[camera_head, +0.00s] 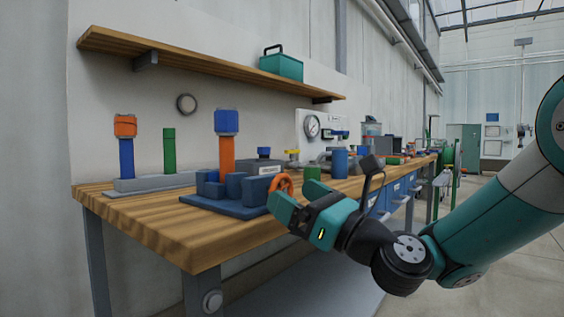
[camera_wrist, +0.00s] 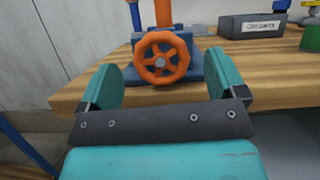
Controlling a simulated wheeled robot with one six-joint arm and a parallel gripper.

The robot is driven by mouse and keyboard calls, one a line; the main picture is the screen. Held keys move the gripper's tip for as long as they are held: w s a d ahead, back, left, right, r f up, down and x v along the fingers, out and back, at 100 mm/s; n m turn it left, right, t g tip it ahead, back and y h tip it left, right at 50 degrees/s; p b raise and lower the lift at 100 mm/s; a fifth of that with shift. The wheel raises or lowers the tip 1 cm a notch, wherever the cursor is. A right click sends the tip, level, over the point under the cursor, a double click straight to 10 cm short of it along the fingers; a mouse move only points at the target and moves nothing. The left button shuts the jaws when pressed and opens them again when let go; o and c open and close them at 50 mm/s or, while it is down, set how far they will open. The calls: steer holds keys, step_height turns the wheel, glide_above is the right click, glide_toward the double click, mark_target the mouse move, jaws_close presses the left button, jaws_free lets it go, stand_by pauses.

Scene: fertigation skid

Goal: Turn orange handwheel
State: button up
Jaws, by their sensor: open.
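The orange handwheel (camera_wrist: 161,57) faces me in the wrist view, upright on the front of a blue valve body (camera_wrist: 193,62) with an orange post above it. In the head view the handwheel (camera_head: 282,184) is partly covered by my gripper. My gripper (camera_head: 279,206) is open, with teal fingers. In the wrist view its two fingers (camera_wrist: 162,72) stand left and right of the handwheel, with gaps on both sides. The wheel lies ahead of or near the fingertips; I cannot tell the exact depth. Nothing is held.
The valve stands on a wooden workbench (camera_head: 145,224) near its front edge. A grey box with a label (camera_wrist: 254,26) and a green part (camera_wrist: 311,37) stand to the right. A grey base (camera_head: 150,184) with blue and green posts is at the left. A shelf (camera_head: 200,62) hangs above.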

mark_target(284, 190)
steer(key=shift+p+x, duration=0.35)
steer(key=shift+x, duration=1.5)
steer(key=c, duration=0.9)
steer(key=n+g+y+b, duration=0.1)
steer(key=n, duration=0.2)
steer(key=shift+f+g, duration=0.1)
steer(key=shift+g, duration=0.2)
steer(key=n+g, duration=0.1)
steer(key=n, duration=0.3)
steer(key=shift+s+g+y, duration=0.15)
steer(key=shift+g+y, duration=0.25)
steer(key=o, duration=0.9)
steer(key=shift+m, duration=0.3)
